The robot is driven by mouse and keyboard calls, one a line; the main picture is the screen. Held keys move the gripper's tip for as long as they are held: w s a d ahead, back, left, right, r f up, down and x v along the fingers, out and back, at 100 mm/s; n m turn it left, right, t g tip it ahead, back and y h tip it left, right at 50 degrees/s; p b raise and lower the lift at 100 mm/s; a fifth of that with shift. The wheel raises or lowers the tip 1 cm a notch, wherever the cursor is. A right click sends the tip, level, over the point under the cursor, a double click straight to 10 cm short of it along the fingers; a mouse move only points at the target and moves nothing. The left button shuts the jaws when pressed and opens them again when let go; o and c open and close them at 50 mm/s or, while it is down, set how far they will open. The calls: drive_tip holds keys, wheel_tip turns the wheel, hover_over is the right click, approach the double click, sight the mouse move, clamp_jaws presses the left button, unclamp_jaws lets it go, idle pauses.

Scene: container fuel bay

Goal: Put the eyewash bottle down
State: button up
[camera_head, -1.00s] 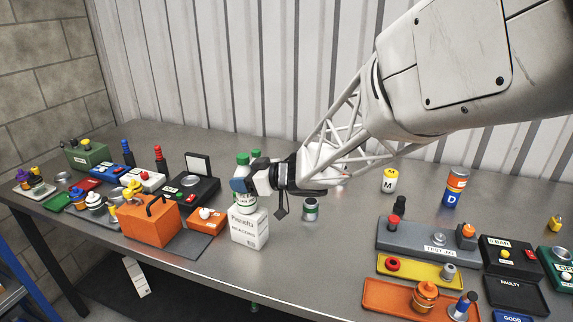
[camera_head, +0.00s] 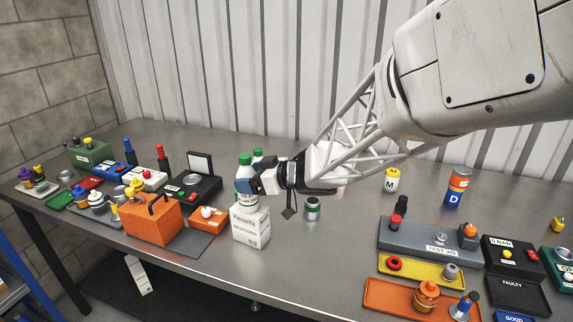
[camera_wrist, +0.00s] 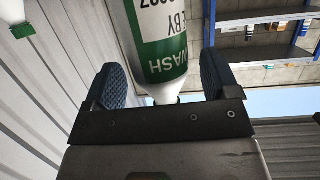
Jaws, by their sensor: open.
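The eyewash bottle (camera_head: 245,172), white with a green cap and green label, stands upright on the white box (camera_head: 250,230) in the head view. My gripper (camera_head: 256,183) is at the bottle's right side, its blue-grey pads close to the bottle's middle. In the wrist view the bottle (camera_wrist: 162,45) shows in the gap between the two open fingers (camera_wrist: 160,72), with its label partly cut off by the frame. The gripper is open, and clear space shows beside the right pad. A second green-capped bottle (camera_head: 258,153) is mostly hidden behind my gripper.
An orange case (camera_head: 152,222) and an orange box (camera_head: 207,222) stand left of the white box. A small green-banded jar (camera_head: 312,210) stands to the right, near my wrist. Trays with parts (camera_head: 430,238) fill the right side. The bench front between is clear.

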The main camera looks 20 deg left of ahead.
drive_tip(key=v, duration=1)
drive_tip(key=shift+d, duration=0.2)
drive_tip(key=shift+w+r, duration=0.1)
idle(0.4)
